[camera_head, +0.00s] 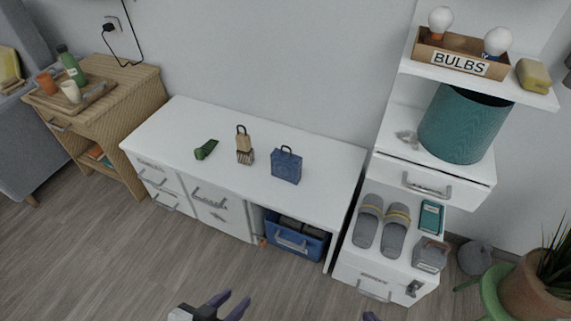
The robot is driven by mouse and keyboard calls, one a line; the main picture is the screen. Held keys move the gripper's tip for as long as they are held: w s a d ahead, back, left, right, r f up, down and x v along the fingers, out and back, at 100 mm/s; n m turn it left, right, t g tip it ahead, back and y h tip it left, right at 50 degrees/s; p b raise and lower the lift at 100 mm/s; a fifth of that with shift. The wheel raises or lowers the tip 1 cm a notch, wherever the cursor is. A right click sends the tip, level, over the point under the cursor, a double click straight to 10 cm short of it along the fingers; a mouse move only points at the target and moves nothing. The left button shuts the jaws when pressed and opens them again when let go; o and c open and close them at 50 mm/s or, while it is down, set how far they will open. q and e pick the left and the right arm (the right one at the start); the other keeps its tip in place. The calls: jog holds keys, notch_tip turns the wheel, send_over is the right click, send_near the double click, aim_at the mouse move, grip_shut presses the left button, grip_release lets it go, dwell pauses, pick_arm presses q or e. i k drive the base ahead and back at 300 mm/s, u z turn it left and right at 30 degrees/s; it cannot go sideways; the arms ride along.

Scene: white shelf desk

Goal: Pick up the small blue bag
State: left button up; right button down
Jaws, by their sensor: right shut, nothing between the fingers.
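The small blue bag (286,167) stands upright on the white desk top (320,190), right of its middle, with its dark handle up. My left gripper (238,297) is at the bottom edge of the view, its two purple fingers apart with nothing between them. It is well in front of the desk and apart from the bag. My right gripper (371,316) shows only as a purple tip at the bottom edge, shut and empty. The rest of it is out of view.
A blue bin (293,240) sits under the desk top. The shelf unit (440,185) rises on the right. Floor in front is clear.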

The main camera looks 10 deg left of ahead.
aim_at(287, 166)
jog(key=u, duration=0.15)
jog(key=k, duration=0.2)
jog(key=u, duration=4.15)
jog(key=i, duration=0.15)
jog(key=z, duration=2.45)
jog(key=i, duration=1.3)
jog(key=z, duration=1.2)
jog(key=i, duration=0.75)
jog(key=z, duration=0.7)
